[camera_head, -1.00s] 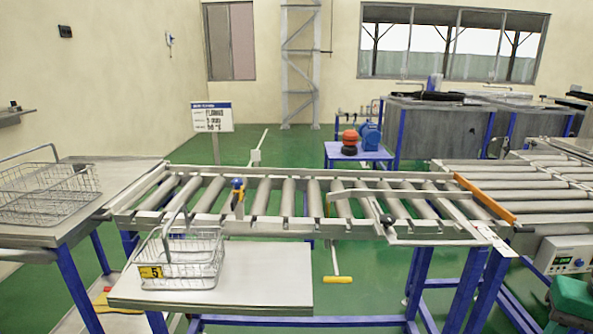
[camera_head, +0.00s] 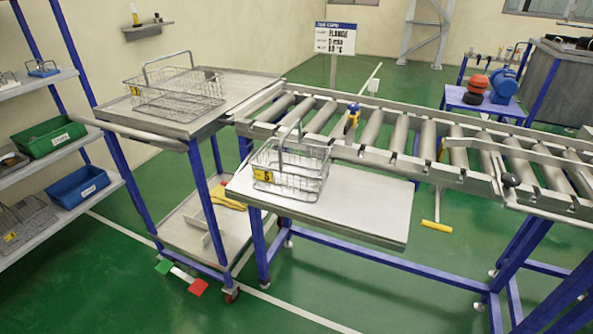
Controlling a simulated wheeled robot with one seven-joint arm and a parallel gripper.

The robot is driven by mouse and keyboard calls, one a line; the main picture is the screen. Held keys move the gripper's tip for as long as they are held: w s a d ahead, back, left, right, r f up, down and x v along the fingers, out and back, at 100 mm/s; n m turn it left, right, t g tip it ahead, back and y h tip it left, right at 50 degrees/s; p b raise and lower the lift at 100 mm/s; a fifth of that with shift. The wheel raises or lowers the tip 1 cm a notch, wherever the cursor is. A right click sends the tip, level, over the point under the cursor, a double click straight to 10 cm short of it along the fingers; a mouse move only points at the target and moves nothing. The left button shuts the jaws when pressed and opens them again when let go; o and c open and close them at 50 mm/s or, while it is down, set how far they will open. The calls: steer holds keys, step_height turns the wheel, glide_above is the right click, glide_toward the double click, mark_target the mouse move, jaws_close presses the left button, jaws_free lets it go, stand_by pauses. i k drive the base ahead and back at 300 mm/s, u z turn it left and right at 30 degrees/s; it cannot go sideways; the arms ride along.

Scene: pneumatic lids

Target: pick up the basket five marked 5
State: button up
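The wire basket marked 5 (camera_head: 291,172) stands upright on a light side table in front of the roller conveyor. Its yellow tag (camera_head: 264,176) with a 5 faces me at the lower left of the basket, and its handle stands up above the rim. The basket looks empty. The light side table (camera_head: 360,212) is bare to the right of the basket. My gripper is not in view.
Another wire basket (camera_head: 172,97) stands on a cart top (camera_head: 236,90) behind left. The roller conveyor (camera_head: 397,142) runs behind the side table. Green floor in front is open.

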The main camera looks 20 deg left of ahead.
mark_target(316, 151)
steer(key=u, duration=1.95)
steer(key=k, duration=1.2)
steer(key=z, duration=1.25)
steer(key=i, duration=1)
steer(key=u, duration=0.05)
